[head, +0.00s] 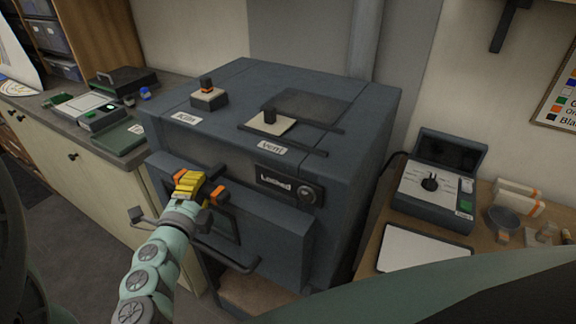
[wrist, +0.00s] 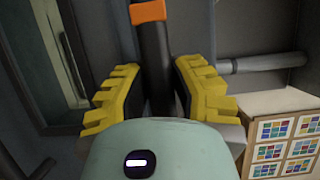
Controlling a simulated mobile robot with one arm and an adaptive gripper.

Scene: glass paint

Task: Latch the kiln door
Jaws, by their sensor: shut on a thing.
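The kiln (head: 345,165) is a large dark blue-grey box in the middle of the head view. My gripper (head: 190,186) is at the upper left of the door, with yellow fingers. In the wrist view the fingers (wrist: 156,75) are shut around a dark latch lever (wrist: 152,45) with an orange band. Orange parts of the lever (head: 216,194) also show beside the fingers in the head view. A plate (head: 275,184) that seems to read "Locked" sits right of the gripper, with a round knob. My fingers hide part of the lever.
A horizontal bar handle (head: 228,262) sticks out low on the door. A grey control box (head: 435,190) with an open lid stands on the right table, beside a white tray (head: 425,248). A counter (head: 100,165) runs along the left. The kiln top carries a bung and a vent slide.

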